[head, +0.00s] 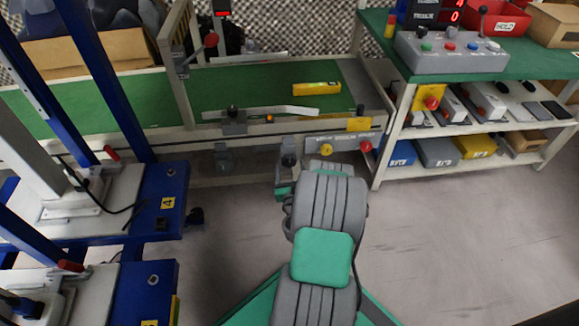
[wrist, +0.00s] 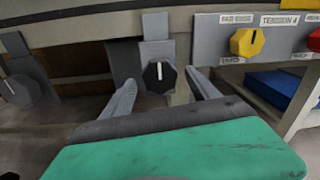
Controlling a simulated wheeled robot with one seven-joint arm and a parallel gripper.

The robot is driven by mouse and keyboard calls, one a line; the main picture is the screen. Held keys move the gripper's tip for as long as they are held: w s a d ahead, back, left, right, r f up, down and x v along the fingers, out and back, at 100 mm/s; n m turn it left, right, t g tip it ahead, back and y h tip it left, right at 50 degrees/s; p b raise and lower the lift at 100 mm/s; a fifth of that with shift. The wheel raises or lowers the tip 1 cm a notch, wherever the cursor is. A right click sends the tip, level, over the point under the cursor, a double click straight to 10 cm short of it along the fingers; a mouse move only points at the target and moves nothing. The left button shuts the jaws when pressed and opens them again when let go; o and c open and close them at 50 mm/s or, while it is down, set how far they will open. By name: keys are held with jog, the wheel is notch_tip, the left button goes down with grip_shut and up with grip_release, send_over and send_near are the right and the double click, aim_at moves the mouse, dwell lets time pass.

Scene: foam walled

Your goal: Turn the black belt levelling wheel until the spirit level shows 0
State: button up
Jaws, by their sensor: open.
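The black wheel (wrist: 160,76) is a faceted knob with a white pointer line, on a grey plate under the belt frame. Its pointer stands nearly upright, in the wrist view. My gripper (wrist: 161,82) is open, with one finger to each side of the wheel; contact cannot be told. In the head view my gripper (head: 287,172) is at the conveyor's front rail, mostly hidden by my arm. The yellow spirit level (head: 316,88) lies on the green belt (head: 235,88); its reading is too small to tell.
A yellow knob (wrist: 247,42) and a red knob (wrist: 315,41) sit on a labelled panel to the right. A grey wheel (wrist: 20,90) is to the left. Blue-framed stations (head: 165,200) stand left, a green-topped bench (head: 470,67) right.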

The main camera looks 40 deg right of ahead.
jog(key=shift+x, duration=0.8)
jog(key=shift+c, duration=0.3)
jog(key=c, duration=1.3)
jog(key=shift+n, duration=0.3)
